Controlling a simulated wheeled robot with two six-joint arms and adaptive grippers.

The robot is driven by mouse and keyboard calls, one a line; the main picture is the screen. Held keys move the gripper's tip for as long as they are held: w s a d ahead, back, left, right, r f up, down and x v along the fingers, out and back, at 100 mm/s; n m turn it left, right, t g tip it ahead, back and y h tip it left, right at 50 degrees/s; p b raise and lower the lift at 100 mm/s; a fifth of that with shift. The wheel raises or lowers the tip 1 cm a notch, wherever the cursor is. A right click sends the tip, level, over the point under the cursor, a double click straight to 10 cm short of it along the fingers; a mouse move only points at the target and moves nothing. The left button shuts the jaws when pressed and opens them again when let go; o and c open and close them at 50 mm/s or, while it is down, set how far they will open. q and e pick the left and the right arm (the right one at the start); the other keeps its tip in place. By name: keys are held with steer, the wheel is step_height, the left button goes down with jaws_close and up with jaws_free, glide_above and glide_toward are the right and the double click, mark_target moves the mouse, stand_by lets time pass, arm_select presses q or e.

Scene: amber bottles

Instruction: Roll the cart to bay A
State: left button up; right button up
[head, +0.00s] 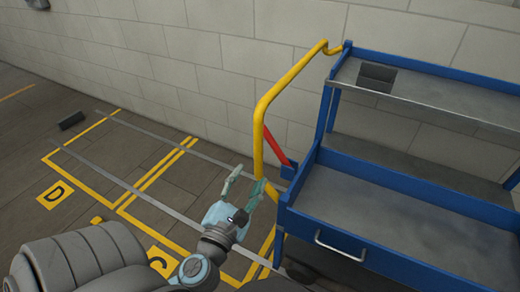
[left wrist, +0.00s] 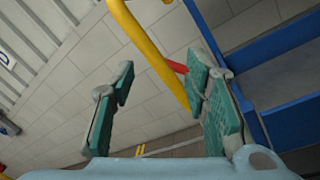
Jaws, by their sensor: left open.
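The blue cart (head: 350,225) stands at the right, against the light block wall. Its yellow handle (head: 257,120) rises at its left end, with a red lever (head: 275,146) beside it. My left gripper (head: 249,178) is open and empty, close to the lower part of the handle. In the left wrist view the handle (left wrist: 148,48) crosses beyond the spread fingers and passes partly behind the right finger; I cannot tell whether they touch. The red lever (left wrist: 177,67) shows there too. Bay A's letter is not in view. My right gripper is not in view.
Yellow floor lines mark bays, with a letter D (head: 55,194) at the left and a letter C (head: 162,262) partly hidden by my arm. A dark block (head: 72,120) lies on the floor near the wall. The cart's top shelf has a dark patch (head: 377,77).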

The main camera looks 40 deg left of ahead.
mark_target(257, 141)
arm_select(q)
steer(key=w+a+n, duration=0.2)
steer(key=w, duration=0.2)
steer(key=w+a+r+n, duration=0.1)
steer(key=w+a+n, duration=0.1)
steer(key=w+n, duration=0.1)
steer(key=w+a+r+n+g+y, duration=0.1)
steer(key=w+a+n, duration=0.1)
steer(key=w, duration=0.3)
steer(key=shift+w+a+n, duration=0.25)
steer(key=shift+a+n, duration=0.05)
steer(key=shift+n, duration=0.2)
steer(key=shift+c, duration=0.2)
jaws_close()
